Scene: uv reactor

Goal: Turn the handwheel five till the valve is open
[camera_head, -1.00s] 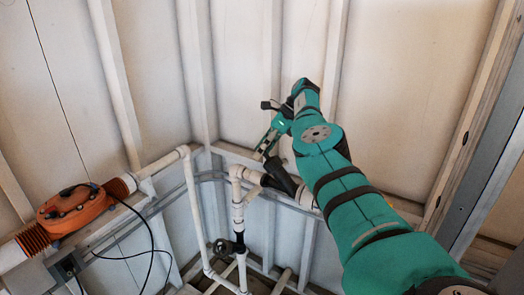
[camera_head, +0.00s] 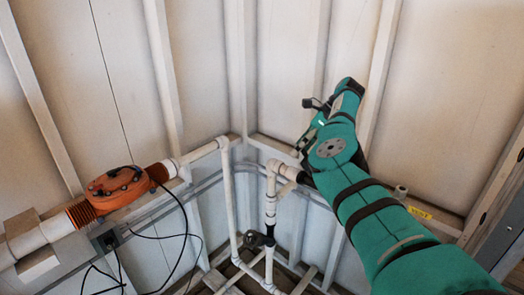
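My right arm reaches in from the lower right toward the corner of the room. Its gripper (camera_head: 308,143) is small and dark near the wall, partly hidden by the wrist, and I cannot tell whether it is open or shut. No handwheel can be made out clearly. A black valve-like fitting (camera_head: 262,238) sits on the white vertical pipe (camera_head: 270,205) below the gripper, apart from it. A dark piece (camera_head: 305,178) at the end of the upper pipe lies just under the gripper, partly behind my arm; contact cannot be judged. My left gripper is out of view.
An orange ribbed unit (camera_head: 118,190) sits in the white pipe run at the left, with black cables hanging below from a dark box (camera_head: 104,238). Pale panelled walls meet in the corner. A yellow label (camera_head: 420,213) is on the ledge right of my arm.

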